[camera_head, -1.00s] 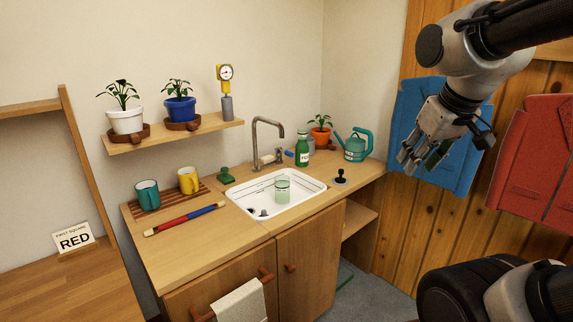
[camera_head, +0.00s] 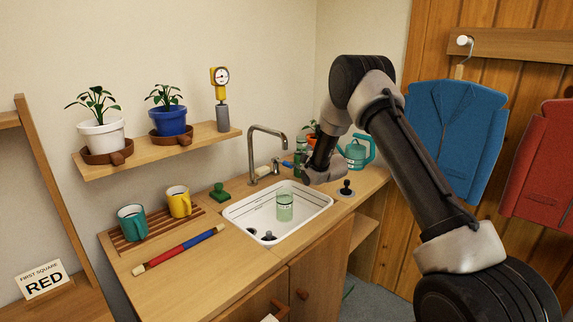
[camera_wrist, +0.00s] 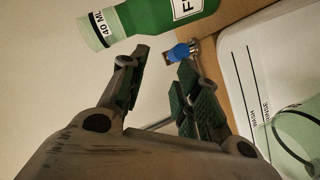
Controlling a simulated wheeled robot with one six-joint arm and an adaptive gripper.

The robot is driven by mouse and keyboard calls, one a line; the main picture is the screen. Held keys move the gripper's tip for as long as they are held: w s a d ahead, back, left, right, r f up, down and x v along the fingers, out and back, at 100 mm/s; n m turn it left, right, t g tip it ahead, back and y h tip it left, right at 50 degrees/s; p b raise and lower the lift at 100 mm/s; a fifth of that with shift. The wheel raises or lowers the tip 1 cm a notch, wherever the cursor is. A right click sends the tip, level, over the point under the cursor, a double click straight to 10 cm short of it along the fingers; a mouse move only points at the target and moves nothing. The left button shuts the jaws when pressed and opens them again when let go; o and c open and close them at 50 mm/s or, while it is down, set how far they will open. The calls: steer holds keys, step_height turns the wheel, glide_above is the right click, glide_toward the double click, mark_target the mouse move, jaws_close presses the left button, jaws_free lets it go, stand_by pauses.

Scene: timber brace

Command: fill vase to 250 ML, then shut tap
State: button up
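A translucent pale green vase (camera_head: 285,208) stands in the white sink (camera_head: 240,219); its water level cannot be read. It also shows at the right of the wrist view (camera_wrist: 300,135). The grey metal tap (camera_head: 252,150) arches over the sink's back edge; no water stream is clear. Its blue-ended lever (camera_head: 289,164) points right. In the wrist view the lever (camera_wrist: 180,53) lies just beyond my gripper (camera_wrist: 162,65), close to the right finger's tip. My gripper is open with nothing between its fingers. In the head view my arm partly hides the gripper.
A green bottle (camera_wrist: 165,15) with a pale cap marked 40 ML is close to the left finger. A teal watering can (camera_head: 357,153) and a black knob (camera_head: 346,188) are right of the sink. A green block (camera_head: 219,193) and mugs (camera_head: 132,222) stand left.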

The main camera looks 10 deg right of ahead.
mark_target(287, 163)
steer(key=shift+n+t+y, duration=0.4)
steer(key=f, duration=0.1)
steer(key=w+a+f, duration=0.1)
steer(key=w+f, duration=0.1)
steer(key=shift+a+f, duration=0.25)
steer(key=shift+f, duration=0.15)
steer(key=x, duration=0.7)
steer(key=shift+f, duration=0.1)
steer(key=shift+c, duration=0.5)
jaws_close()
